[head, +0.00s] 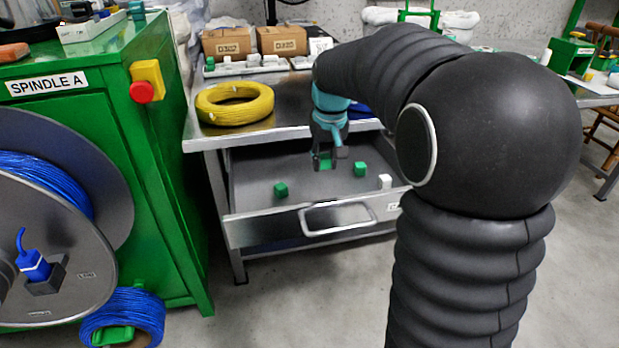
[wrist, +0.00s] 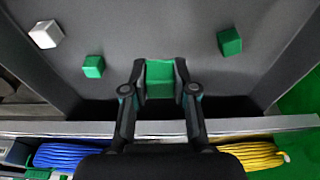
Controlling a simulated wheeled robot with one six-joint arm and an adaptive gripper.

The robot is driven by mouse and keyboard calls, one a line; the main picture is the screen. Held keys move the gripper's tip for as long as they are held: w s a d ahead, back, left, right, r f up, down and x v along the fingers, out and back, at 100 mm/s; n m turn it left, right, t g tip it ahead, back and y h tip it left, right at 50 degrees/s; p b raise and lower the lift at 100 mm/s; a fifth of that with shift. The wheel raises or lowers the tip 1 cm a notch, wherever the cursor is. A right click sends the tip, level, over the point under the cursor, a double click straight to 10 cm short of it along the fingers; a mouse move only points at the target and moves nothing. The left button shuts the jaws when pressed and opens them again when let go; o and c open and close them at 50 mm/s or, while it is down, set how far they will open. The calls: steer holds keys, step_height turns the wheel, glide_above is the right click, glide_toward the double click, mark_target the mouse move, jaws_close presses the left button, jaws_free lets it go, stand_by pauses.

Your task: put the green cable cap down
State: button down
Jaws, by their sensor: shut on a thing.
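My gripper (head: 324,162) is over the open drawer (head: 245,205) under the metal workbench. In the wrist view, my gripper (wrist: 159,88) is shut on a green cable cap (wrist: 159,76), with a finger on each side of it. The held cap also shows small between the fingers in the head view (head: 325,164). I cannot tell whether it touches the drawer floor. Two other green caps lie in the drawer, one at the left (head: 281,189) and one at the right (head: 360,169). A white cap (head: 385,181) lies near the right front corner.
A yellow cable coil (head: 234,103) lies on the workbench top (head: 207,132) above the drawer. The green Spindle A cabinet (head: 140,190) with its blue cable reel stands close at the left. The drawer floor between the caps is bare.

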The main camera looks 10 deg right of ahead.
mark_target(309, 190)
steer(key=a, duration=0.1)
steer(key=w+a+f, duration=0.1)
steer(key=a+f, duration=0.1)
steer(key=shift+w+f, duration=0.15)
steer(key=shift+w, duration=0.2)
steer(key=shift+f, duration=1.95)
steer(key=shift+f+b, duration=0.5)
steer(key=shift+f, duration=0.1)
steer(key=c, duration=0.9)
jaws_free()
